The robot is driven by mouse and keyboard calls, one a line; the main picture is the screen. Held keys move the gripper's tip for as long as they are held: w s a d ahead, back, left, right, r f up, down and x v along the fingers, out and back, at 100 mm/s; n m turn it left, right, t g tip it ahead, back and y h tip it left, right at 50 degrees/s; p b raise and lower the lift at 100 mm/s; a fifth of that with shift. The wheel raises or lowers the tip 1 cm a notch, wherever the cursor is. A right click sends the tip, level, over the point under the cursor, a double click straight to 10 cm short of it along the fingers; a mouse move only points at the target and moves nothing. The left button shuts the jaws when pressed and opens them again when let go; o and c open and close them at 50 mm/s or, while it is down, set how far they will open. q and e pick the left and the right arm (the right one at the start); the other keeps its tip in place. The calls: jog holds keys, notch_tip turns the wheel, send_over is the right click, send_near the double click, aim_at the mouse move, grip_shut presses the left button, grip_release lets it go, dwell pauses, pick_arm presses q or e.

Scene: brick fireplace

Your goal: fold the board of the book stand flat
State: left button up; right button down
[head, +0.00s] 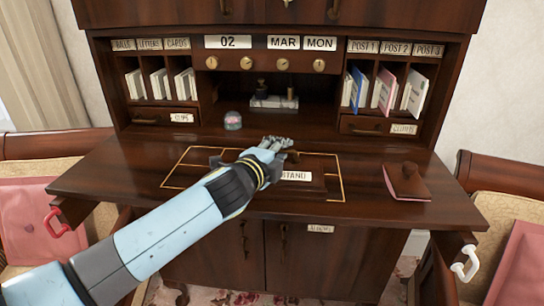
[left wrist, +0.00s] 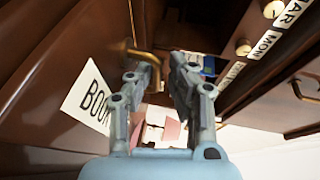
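The book stand (head: 318,162) is a dark brown wooden board on the desk top, inside a thin yellow outline. Its white label (head: 296,176) is partly covered by my left arm and reads "...STAND"; it also shows in the left wrist view (left wrist: 90,96). My left gripper (head: 284,144) reaches over the board's far part. In the left wrist view its two fingers (left wrist: 158,72) are apart, with a brass handle (left wrist: 143,56) just beyond the left fingertip. I see no firm hold on it. The board's exact tilt is hard to tell. My right gripper is not in view.
A reddish-brown block with a knob (head: 407,184) lies on the right of the desk top (head: 120,165). A small glass dome (head: 233,121) stands behind my gripper. Pigeonholes with letters rise at the back. Red (head: 57,222) and white (head: 465,264) pulls stick out in front.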

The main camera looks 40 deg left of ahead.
pick_arm(q)
jog(key=v, duration=1.1)
jog(key=shift+s, duration=0.3)
